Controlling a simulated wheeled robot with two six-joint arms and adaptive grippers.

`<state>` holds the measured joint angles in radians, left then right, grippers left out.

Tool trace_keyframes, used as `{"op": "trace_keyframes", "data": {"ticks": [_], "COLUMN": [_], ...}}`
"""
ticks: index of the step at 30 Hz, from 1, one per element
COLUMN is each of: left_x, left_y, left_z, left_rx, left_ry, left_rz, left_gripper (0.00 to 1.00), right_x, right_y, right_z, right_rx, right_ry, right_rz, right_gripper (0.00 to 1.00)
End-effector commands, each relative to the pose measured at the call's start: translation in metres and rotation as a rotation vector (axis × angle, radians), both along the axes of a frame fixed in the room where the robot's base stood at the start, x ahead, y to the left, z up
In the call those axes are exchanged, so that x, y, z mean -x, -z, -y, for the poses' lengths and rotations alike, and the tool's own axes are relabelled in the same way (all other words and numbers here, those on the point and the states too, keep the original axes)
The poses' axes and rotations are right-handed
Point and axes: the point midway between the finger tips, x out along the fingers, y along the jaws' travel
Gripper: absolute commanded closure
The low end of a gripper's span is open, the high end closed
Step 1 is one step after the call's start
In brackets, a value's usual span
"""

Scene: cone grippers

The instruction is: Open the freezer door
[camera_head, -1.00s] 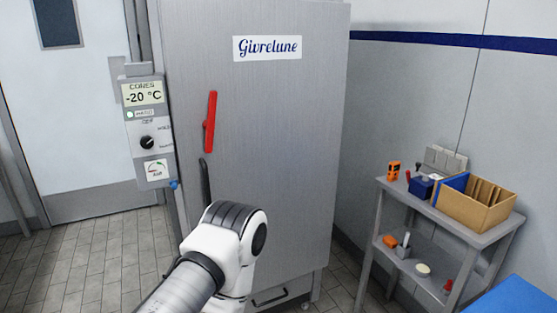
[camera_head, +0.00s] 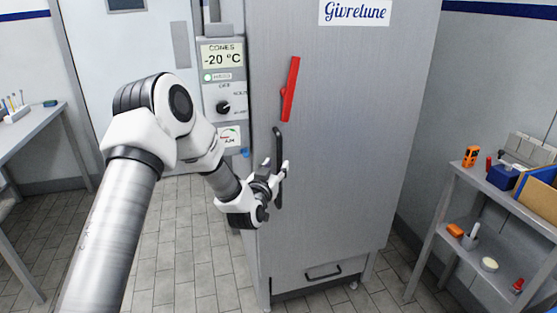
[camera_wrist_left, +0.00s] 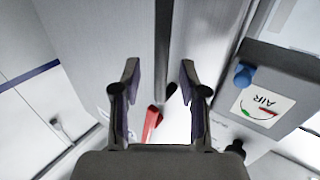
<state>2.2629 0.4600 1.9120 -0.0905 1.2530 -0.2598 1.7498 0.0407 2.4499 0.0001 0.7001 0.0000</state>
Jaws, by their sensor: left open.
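The grey freezer door (camera_head: 345,150) with the "Givrelune" label looks closed. A red lever (camera_head: 291,90) is on its left side, upright and slightly tilted. Below it is a black vertical handle (camera_head: 279,146). My left gripper (camera_head: 282,170) is open at the lower part of the handle. Whether it touches the handle cannot be told. In the left wrist view, which appears upside down, the open fingers (camera_wrist_left: 160,82) have a dark vertical strip between them. The red lever (camera_wrist_left: 151,122) shows beyond, partly hidden by the gripper. My right gripper is not in view.
A control box (camera_head: 222,85) reading -20 °C, with a blue knob below, is just left of the door. A shelf cart (camera_head: 470,185) with boxes and tools stands at the right. A table (camera_head: 35,133) is at the far left. Tiled floor before the freezer is clear.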

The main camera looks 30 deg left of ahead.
Motion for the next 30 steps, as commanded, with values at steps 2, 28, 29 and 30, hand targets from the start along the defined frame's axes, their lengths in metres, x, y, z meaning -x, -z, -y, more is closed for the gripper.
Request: {"op": "trace_keyframes", "data": {"ticks": [2, 28, 29, 30], "left_x": [-0.016, -0.044, -0.044, -0.044], "left_y": [-0.001, 0.001, 0.001, 0.002], "left_z": [-0.004, -0.012, -0.012, -0.012], "left_rx": [-0.002, 0.001, 0.001, 0.001], "left_ry": [0.0, 0.001, 0.001, 0.001], "left_rz": [0.0, -0.003, -0.003, -0.003], "left_gripper": [0.57, 1.0, 1.0, 1.0], "right_x": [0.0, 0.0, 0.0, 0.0], "right_y": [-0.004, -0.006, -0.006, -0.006], "right_z": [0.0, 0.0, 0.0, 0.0], "right_rx": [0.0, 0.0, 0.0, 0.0], "right_ry": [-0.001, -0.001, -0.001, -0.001], "right_rz": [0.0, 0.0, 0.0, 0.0], "right_gripper": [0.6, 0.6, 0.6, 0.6]}}
